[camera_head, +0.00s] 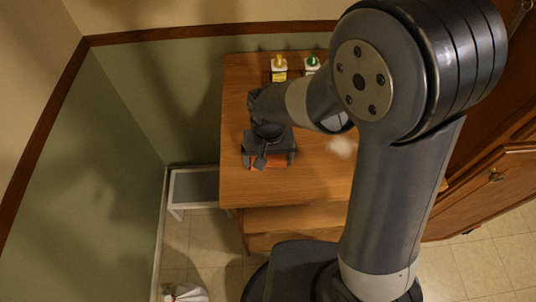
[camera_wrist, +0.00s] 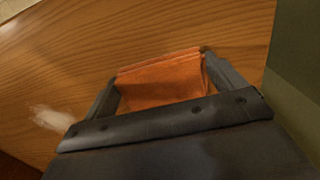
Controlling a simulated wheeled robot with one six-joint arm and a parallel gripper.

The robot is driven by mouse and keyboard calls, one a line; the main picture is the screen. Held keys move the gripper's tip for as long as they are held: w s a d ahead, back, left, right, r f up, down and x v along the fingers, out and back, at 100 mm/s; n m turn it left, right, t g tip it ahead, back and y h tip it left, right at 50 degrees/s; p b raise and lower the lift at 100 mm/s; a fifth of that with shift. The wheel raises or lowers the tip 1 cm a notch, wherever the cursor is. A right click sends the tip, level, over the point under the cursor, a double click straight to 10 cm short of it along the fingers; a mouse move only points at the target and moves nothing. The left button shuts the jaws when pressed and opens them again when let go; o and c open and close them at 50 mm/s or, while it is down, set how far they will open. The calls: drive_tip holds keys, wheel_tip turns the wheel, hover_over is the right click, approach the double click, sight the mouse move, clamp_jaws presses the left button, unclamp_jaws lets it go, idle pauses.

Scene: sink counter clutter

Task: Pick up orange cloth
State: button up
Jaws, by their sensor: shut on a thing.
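The orange cloth (camera_wrist: 160,82) shows in the wrist view as a folded piece between the two fingers of my gripper (camera_wrist: 162,88). My gripper is shut on it, with a finger against each side. In the head view only a thin strip of the cloth (camera_head: 268,165) shows below my gripper (camera_head: 268,160), near the left edge of the wooden counter. The gripper body hides the rest. I cannot tell whether the cloth touches the counter.
The wooden counter (camera_head: 245,187) is mostly clear at the front. A yellow-capped bottle (camera_head: 279,68) and a green-capped bottle (camera_head: 312,64) stand at the back. A whitish patch (camera_head: 343,147) lies right of my gripper. A wall borders the left.

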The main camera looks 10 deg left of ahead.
wheel_tip(320, 180, up, 10)
drive_tip(key=shift+b, duration=0.4)
